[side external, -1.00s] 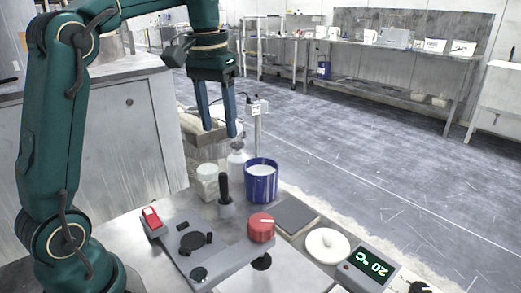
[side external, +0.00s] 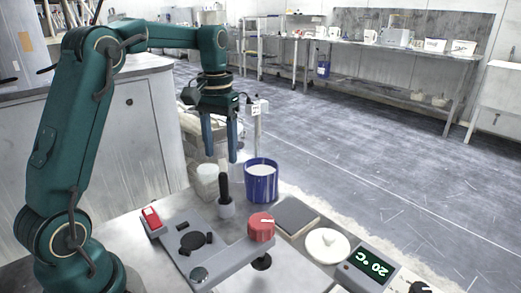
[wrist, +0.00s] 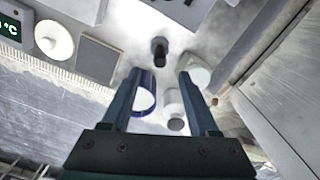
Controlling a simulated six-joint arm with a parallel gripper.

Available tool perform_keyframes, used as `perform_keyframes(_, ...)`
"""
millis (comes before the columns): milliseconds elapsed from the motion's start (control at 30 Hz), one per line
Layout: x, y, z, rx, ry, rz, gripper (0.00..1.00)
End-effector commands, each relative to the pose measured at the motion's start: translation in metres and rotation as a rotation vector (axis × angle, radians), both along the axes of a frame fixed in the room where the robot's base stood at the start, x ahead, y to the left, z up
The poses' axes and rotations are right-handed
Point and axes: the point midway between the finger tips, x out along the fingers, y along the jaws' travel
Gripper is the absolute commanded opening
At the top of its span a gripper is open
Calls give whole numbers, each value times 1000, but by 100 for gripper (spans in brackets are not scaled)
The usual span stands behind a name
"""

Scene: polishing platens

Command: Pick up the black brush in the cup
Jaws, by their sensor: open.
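My gripper (side external: 220,158) points down, open and empty, above and behind the brush. In the wrist view my gripper (wrist: 160,74) has its two fingers spread wide, with nothing between the tips.
The blue mug (side external: 261,186) stands close right of the brush. A white-lidded jar (side external: 207,180) is behind it at left. A grey device with a red knob (side external: 261,226) is in front.

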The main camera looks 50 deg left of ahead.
Motion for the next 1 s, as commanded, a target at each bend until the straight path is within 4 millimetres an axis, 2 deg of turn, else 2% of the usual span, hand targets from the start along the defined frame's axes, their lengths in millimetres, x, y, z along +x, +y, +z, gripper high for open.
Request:
perform_keyframes(200, -1, -1, -45, -3, 7, 0, 60)
perform_keyframes(600, -1, 0, -91, -2, 2, 0, 60)
perform_keyframes(800, 0, 0, -109, -1, 0, 0, 60)
perform_keyframes(1000, 0, 0, -112, 0, -2, 0, 60)
